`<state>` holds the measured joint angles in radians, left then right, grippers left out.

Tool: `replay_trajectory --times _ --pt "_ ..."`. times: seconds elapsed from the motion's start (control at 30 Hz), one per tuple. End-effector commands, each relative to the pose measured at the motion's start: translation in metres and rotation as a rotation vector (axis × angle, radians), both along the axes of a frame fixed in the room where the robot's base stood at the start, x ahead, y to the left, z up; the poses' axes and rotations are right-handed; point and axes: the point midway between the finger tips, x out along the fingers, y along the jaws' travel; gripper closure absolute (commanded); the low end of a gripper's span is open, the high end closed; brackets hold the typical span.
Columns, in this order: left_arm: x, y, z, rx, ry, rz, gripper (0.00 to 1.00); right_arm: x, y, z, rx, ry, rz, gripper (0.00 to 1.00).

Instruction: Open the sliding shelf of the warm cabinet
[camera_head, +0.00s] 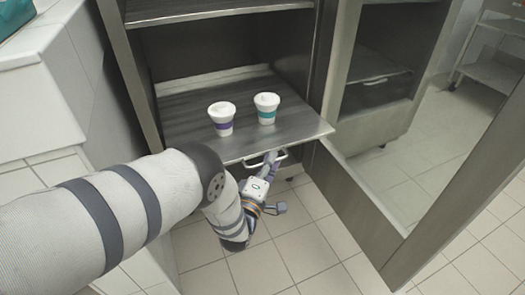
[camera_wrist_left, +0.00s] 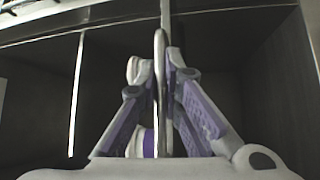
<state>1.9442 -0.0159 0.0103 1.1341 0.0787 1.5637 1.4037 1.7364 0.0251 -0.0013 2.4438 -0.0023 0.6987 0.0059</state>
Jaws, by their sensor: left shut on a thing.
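The warm cabinet (camera_head: 138,72) has a dark metal sliding shelf (camera_head: 185,122), which extends out past the cabinet's front. A bar handle (camera_head: 283,155) is on the shelf's front edge. My left gripper (camera_head: 269,163) is at this handle, below the front edge. In the left wrist view, the handle (camera_wrist_left: 159,85) runs upright between the fingers of the gripper (camera_wrist_left: 165,70), which is shut on it. Two white-lidded cups stand upright on the shelf, one with a purple band (camera_head: 222,128) and one with a teal band (camera_head: 267,116). My right gripper is not in view.
A framed cabinet door (camera_head: 365,215) stands open at the right, beside the shelf. An upper shelf (camera_head: 205,9) is above. A white tiled counter (camera_head: 75,90) is at the left. Tiled floor (camera_head: 295,240) is clear below the shelf. A trolley (camera_head: 495,65) stands far right.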

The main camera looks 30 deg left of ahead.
Motion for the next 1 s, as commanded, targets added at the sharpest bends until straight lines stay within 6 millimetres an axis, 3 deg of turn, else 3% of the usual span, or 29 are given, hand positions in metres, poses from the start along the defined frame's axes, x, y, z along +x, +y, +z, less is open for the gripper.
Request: replay_trajectory --times 0.33,0.8,0.83,0.9,1.0 --pt "-0.016 -0.018 0.002 -0.003 -0.005 0.003 1.0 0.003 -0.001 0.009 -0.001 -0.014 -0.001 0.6" --pt "-0.018 -0.021 0.001 -0.003 -0.004 0.001 1.0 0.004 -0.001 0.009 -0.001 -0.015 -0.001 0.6" --pt "-0.018 -0.021 0.001 -0.003 -0.004 0.001 0.86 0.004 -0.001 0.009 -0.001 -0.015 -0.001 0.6" --pt "-0.018 -0.021 0.001 -0.002 -0.004 0.001 0.72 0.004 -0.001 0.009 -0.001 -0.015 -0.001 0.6" --pt "-0.018 -0.021 0.001 -0.002 -0.003 0.001 0.72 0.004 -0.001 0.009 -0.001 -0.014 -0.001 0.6"
